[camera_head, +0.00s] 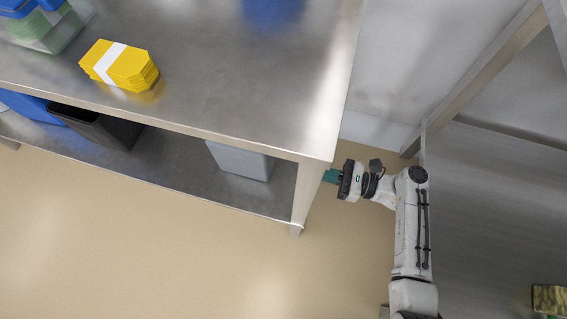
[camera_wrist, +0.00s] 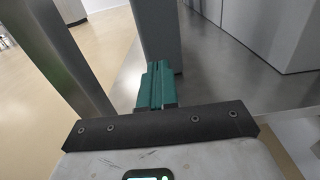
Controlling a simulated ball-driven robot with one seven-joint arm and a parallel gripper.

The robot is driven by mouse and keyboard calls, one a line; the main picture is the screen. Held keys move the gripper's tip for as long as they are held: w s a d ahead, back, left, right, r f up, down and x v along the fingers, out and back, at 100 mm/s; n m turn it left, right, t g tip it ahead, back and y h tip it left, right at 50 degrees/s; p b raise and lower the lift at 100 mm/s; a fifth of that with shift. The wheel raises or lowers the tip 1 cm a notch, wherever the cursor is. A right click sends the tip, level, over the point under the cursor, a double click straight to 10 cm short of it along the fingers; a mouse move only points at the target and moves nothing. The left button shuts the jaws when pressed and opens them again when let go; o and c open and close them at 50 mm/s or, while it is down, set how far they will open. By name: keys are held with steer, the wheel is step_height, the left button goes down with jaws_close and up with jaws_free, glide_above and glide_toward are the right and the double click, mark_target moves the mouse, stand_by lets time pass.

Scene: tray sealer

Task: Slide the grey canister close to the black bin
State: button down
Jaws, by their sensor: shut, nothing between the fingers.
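The grey canister (camera_head: 240,162) stands on the lower shelf of the steel table, near its right end, with its upper part hidden by the tabletop. The black bin (camera_head: 98,128) stands on the same shelf well to the left, also partly covered by the tabletop. A wide gap separates the two. My gripper (camera_head: 330,176) is just outside the right end of the table, beside the corner leg, to the right of the canister and apart from it. In the wrist view its teal fingers (camera_wrist: 157,86) are together and empty. A grey upright surface stands behind them; I cannot tell whether it is the canister.
The table's corner leg (camera_head: 308,195) stands close to my gripper. The shelf (camera_head: 175,165) is bare between canister and bin. A blue container (camera_head: 30,105) is left of the bin. A yellow stack (camera_head: 120,66) lies on the tabletop. The floor in front is clear.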

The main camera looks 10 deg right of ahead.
mark_target(272, 161)
steer(key=b+x, duration=0.3)
steer(key=x, duration=0.6)
steer(key=shift+w+a, duration=0.15)
steer(key=shift+a, duration=0.25)
steer(key=p+x, duration=0.1)
steer(key=x, duration=1)
steer(key=shift+w+a, duration=0.1)
steer(key=shift+a, duration=0.25)
